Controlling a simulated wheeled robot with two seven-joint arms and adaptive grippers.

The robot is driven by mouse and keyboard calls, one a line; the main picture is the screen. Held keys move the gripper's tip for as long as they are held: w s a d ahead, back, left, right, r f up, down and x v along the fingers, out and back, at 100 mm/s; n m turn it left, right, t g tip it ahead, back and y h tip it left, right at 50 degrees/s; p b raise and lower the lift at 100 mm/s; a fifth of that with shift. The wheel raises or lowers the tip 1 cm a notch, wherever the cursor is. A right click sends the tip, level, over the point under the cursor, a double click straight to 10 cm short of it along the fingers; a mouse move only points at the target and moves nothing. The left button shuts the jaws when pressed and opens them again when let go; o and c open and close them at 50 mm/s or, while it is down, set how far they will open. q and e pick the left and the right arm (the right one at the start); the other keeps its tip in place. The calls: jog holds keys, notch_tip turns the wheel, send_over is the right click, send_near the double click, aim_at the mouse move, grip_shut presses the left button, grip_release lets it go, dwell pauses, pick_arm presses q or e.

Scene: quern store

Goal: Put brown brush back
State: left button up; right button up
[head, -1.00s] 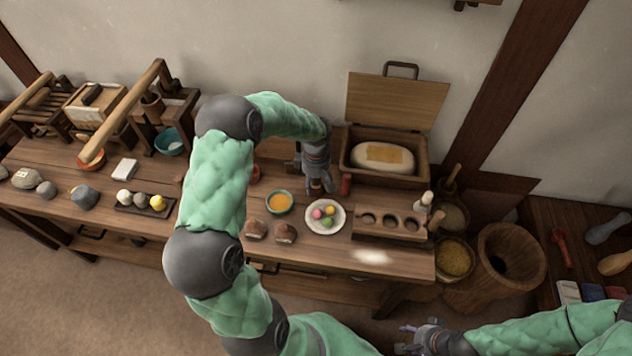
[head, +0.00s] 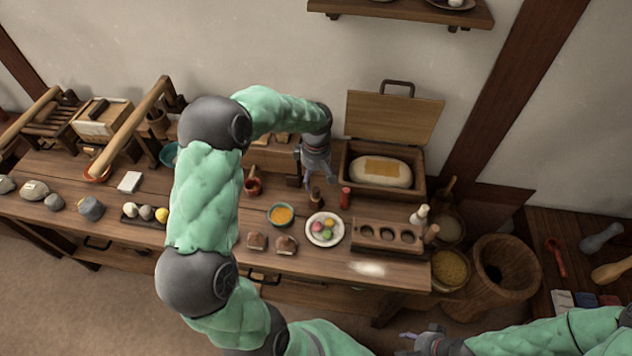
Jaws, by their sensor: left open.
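A small upright brown thing (head: 316,198), perhaps the brown brush, stands on the workbench just below my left gripper (head: 317,180). The gripper is open and points down at it; whether they touch is unclear. A wooden block with several round holes (head: 373,244) lies to the right on the bench. The holes that show look empty. A pale-topped tool (head: 420,214) and a brown-handled tool (head: 431,233) stand at its right end. My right gripper (head: 418,340) is low at the picture's bottom, away from the bench, and its jaws are unclear.
A red cylinder (head: 345,198) stands close right of the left gripper, and a red cup (head: 252,186) to its left. An orange-filled bowl (head: 281,215) and a plate of coloured balls (head: 341,229) are in front. An open wooden box (head: 420,187) is behind right.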

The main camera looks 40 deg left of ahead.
pick_arm(q)
jog(key=shift+r, duration=0.95)
dwell(0.6)
